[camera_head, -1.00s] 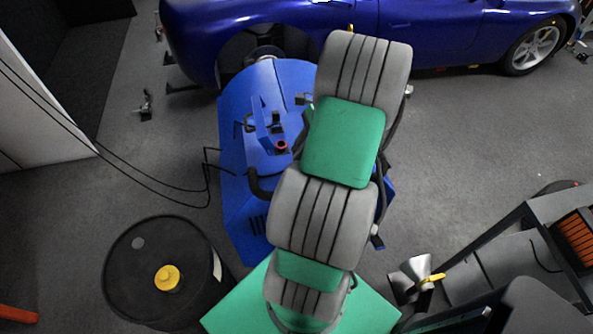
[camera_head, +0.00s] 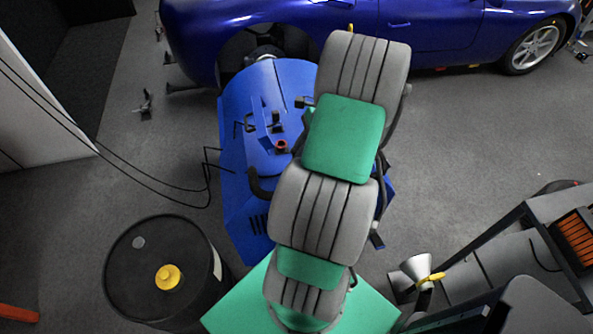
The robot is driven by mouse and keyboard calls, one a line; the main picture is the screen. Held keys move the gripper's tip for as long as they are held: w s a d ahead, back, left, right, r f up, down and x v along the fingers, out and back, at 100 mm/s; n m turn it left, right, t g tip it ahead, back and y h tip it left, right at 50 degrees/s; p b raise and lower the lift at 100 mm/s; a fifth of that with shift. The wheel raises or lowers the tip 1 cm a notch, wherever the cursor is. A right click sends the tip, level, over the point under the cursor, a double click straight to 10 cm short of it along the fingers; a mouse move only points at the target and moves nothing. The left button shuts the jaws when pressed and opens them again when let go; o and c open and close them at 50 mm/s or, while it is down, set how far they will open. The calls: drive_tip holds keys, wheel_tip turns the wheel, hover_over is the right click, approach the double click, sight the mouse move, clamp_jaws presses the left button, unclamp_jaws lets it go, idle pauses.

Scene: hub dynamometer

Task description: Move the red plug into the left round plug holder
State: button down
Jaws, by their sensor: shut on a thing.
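My grey and green arm reaches up the picture across the right side of a blue machine (camera_head: 235,170). My gripper is not in view; the arm hides the area beneath it. A small round red piece (camera_head: 281,146) with a dark centre sits on top of the machine, just left of my arm. I cannot tell whether it is the red plug or part of a holder. Small dark fittings (camera_head: 276,122) stand just above it in the picture. I cannot make out the left round plug holder for certain.
A blue car (camera_head: 440,30) stands behind the machine. A black drum (camera_head: 125,275) with a yellow cap is at lower left. A dark rack (camera_head: 500,245) and a metal funnel (camera_head: 415,266) are at lower right. Grey floor is clear right of my arm.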

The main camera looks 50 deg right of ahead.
drive_tip(key=shift+f, duration=0.3)
drive_tip(key=shift+f+b, duration=0.3)
drive_tip(key=shift+f, duration=0.85)
drive_tip(key=c, duration=1.3)
unclamp_jaws()
drive_tip(key=shift+o, duration=0.2)
drive_tip(key=shift+r, duration=0.15)
drive_tip(key=v, duration=0.7)
drive_tip(key=shift+r, duration=0.3)
drive_tip(key=shift+d, duration=0.1)
